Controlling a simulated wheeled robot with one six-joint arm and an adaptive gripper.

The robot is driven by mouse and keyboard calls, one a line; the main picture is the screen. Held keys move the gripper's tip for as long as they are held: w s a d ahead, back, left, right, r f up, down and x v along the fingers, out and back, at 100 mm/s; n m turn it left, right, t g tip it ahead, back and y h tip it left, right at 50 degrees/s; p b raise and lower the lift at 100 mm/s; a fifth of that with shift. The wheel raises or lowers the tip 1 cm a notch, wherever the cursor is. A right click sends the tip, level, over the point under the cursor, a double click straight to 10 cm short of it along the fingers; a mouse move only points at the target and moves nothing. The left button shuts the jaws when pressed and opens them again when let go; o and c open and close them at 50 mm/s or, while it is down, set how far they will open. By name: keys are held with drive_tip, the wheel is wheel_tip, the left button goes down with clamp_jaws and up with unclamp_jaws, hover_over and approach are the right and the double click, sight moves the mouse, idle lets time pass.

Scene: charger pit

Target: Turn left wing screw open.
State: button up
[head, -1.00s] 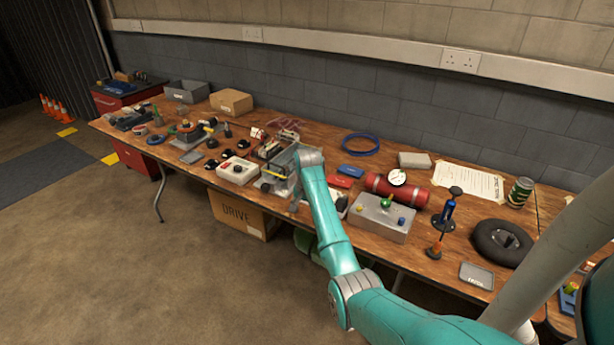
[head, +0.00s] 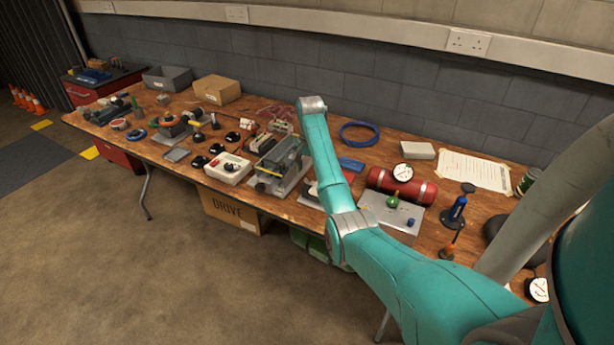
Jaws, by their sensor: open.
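I cannot make out the left wing screw for certain at this size. A clear-covered grey unit (head: 281,160) stands on the wooden bench just left of my arm, with small yellow parts low on its front left. My teal arm reaches up across the bench, its far joint raised over the back edge. My gripper does not show; it seems hidden behind the arm's end.
Several small items crowd the bench's left end.

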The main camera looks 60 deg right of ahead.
sight(309, 182)
drive_tip(key=shift+f, duration=1.95)
drive_tip(key=shift+c, duration=0.3)
drive_tip(key=c, duration=1.1)
